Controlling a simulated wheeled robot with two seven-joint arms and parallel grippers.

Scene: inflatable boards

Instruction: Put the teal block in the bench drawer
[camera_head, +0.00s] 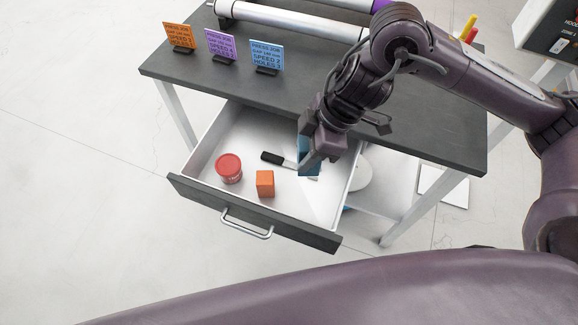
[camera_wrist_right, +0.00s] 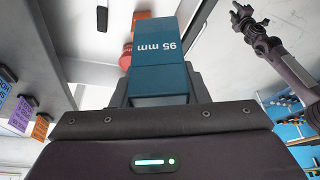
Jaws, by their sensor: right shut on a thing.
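The teal block (camera_head: 309,170) is held in my right gripper (camera_head: 318,150), which is shut on it. In the right wrist view the block (camera_wrist_right: 160,75) carries the marking "95 mm" and sits between the fingers. The bench drawer (camera_head: 205,160) is pulled open below the bench top. The block is over the drawer's right part; I cannot tell whether it touches the drawer floor. My left gripper (camera_wrist_right: 243,18) shows small at the upper right of the wrist view, away from the block; its jaws are unclear.
Three job cards (camera_head: 221,44) and a roller (camera_head: 290,21) stand on the bench top (camera_head: 200,70).

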